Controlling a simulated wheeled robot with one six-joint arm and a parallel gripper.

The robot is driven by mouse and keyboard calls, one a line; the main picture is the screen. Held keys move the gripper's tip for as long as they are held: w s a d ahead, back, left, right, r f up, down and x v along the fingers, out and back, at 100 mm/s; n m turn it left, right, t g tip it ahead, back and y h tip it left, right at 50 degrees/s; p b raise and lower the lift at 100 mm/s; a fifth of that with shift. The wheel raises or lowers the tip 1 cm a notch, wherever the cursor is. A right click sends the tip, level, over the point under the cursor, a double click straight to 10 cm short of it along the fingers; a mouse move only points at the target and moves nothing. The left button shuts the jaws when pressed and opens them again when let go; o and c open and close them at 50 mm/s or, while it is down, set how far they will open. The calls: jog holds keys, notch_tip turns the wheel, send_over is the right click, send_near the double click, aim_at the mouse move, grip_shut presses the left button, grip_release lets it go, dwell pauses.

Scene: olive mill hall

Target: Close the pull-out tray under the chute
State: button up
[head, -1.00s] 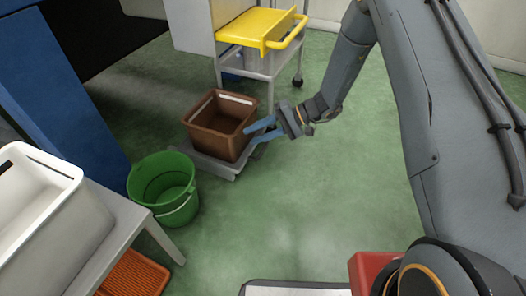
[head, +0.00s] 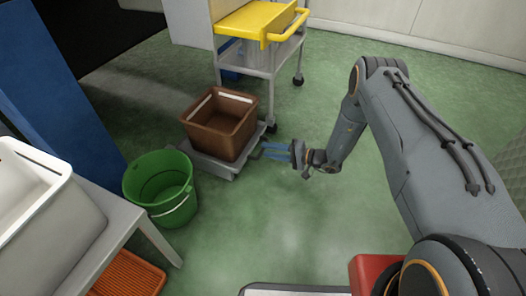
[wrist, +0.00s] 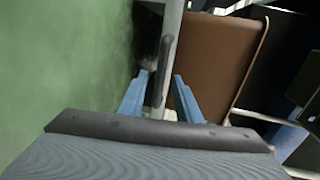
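A low grey tray (head: 204,166) stands out on the floor with a brown crate (head: 211,142) on it. In the wrist view a dark bar handle (wrist: 164,68) runs along the tray's light grey edge (wrist: 174,25), beside the brown crate (wrist: 212,62). My gripper (head: 264,151) is low at the tray's right side. In the wrist view its blue fingers (wrist: 160,76) are open on either side of the handle, with gaps showing. I cannot tell whether a finger touches it. I cannot make out a chute for certain.
A green bucket (head: 160,190) stands close to the tray's left front. A trolley with a yellow top (head: 250,22) stands behind the crate. A blue panel (head: 65,110) and a table with a white bin (head: 45,215) are left.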

aim_at(263, 149)
jog(key=shift+b+x, duration=0.55)
jog(key=shift+x, duration=1.15)
grip_shut()
